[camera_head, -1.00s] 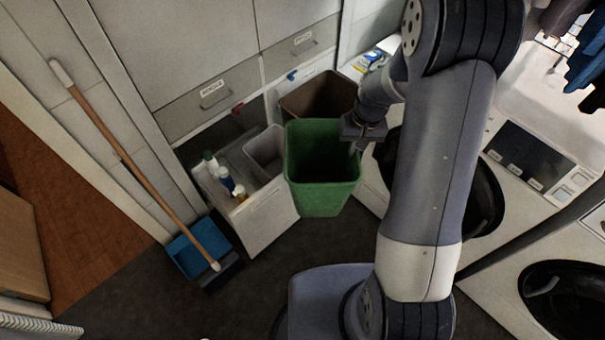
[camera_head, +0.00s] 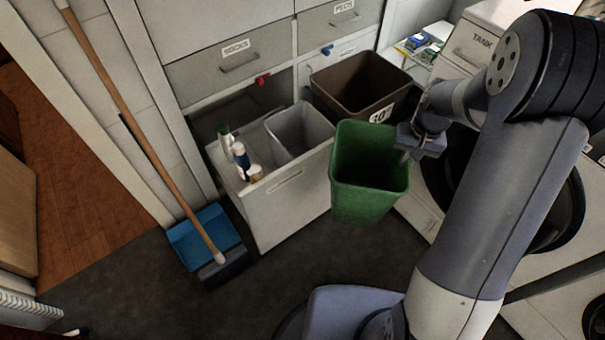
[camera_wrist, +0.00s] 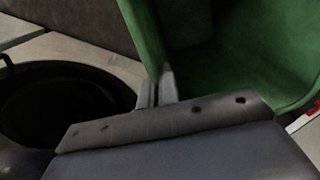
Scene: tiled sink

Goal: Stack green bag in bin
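No green bag shows; the green thing is a green open-topped bin (camera_head: 366,195), just right of a pulled-out white drawer (camera_head: 285,205). My gripper (camera_head: 408,152) is at the green bin's right rim. In the wrist view its fingers (camera_wrist: 162,88) are closed on the wall of the green bin (camera_wrist: 250,45). A brown bin (camera_head: 335,103) with a white label stands behind the green one, partly hidden by it. A grey bin (camera_head: 288,150) sits in the drawer, to the left. The inside bottom of the green bin is dark.
Several bottles (camera_head: 241,157) stand in the drawer's left part. A blue dustpan (camera_head: 195,238) and a broom (camera_head: 150,147) are at left. White machines with round dark doors (camera_head: 565,215) stand close at right. Dark floor (camera_head: 300,262) is clear in front.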

